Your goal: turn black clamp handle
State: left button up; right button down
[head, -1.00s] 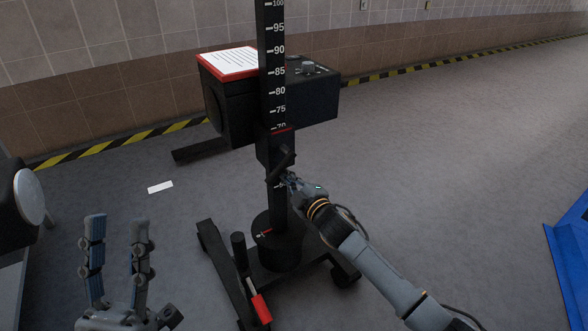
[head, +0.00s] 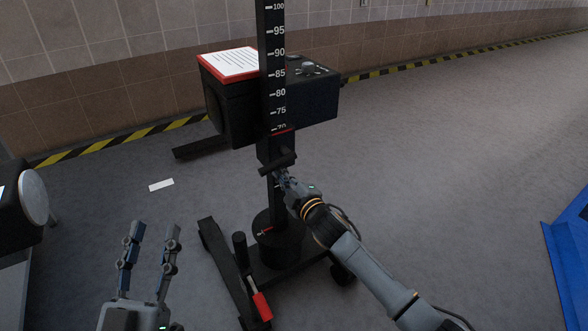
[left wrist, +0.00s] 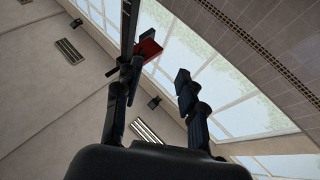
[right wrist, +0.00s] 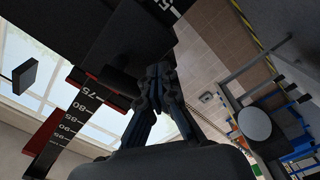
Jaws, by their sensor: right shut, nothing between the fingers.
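The black clamp handle (head: 279,164) is a short bar on the front of the black column, just below the scale. In the head view it lies close to level, its right end slightly higher. My right gripper (head: 281,176) is shut and empty, with its fingertips at the underside of the handle; whether they touch is unclear. In the right wrist view the closed fingers (right wrist: 158,76) are in front of dark parts of the stand, and the handle is hard to make out. My left gripper (head: 154,230) is open and empty, low and left of the stand.
The numbered column (head: 272,60) carries a black box (head: 312,92) with knobs. The wheeled base (head: 225,270) has a red-tipped pedal (head: 261,306). A dark object with a round pale face (head: 33,197) stands at the left. A blue frame (head: 565,255) is at the right.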

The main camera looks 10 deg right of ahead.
pick_arm(q)
jog(key=s+a+f+g+y+p, duration=0.1)
jog(key=f+g+y+p, duration=0.1)
jog(key=f+g, duration=0.3)
jog(key=s+a+f+g+y+p, duration=0.1)
jog(key=f+g, duration=0.5)
jog(key=f, duration=0.6)
jog(key=shift+s+a+f+y+p, duration=0.4)
jog(key=shift+s+a+p, duration=0.1)
jog(key=shift+a+p, duration=0.2)
pick_arm(e)
jog(key=v, duration=0.8)
jog(key=shift+d+f, duration=0.35)
jog(key=shift+w, duration=0.1)
pick_arm(q)
jog(key=shift+r, duration=0.1)
